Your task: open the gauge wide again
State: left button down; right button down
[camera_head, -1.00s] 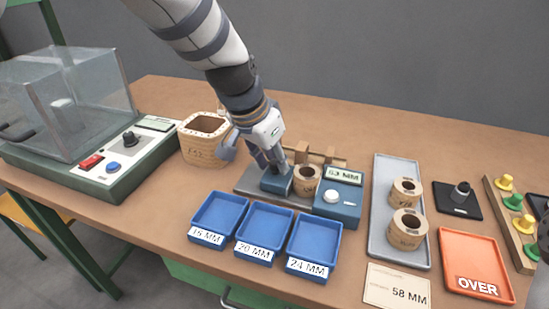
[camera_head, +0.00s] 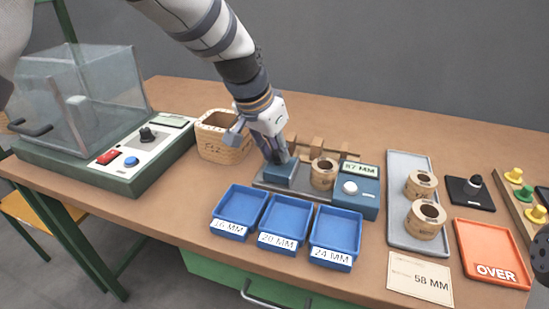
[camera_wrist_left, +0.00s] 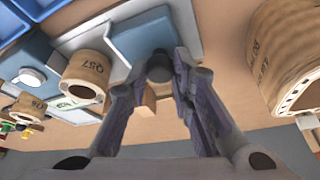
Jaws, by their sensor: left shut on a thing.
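The gauge has a grey bed (camera_head: 262,185), a blue sliding jaw (camera_head: 281,174) on the left and a blue block (camera_head: 369,198) on the right. Its display (camera_head: 360,170) appears to read 87 MM. A tan coil (camera_head: 323,174) stands upright on the bed between jaw and block, with a gap on the jaw side. It also shows in the left wrist view (camera_wrist_left: 88,72). My left gripper (camera_head: 277,156) is shut on the dark knob (camera_wrist_left: 160,68) on top of the sliding jaw (camera_wrist_left: 145,38).
Three blue trays (camera_head: 284,216) lie in front of the gauge. A grey tray (camera_head: 397,230) with two coils and an orange tray (camera_head: 490,250) lie to the right. A clear-covered tester (camera_head: 85,105) stands at the left.

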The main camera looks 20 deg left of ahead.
dwell(0.3)
pick_arm(q)
jog(key=c, duration=1.7)
grip_release()
jog(key=v, duration=1.2)
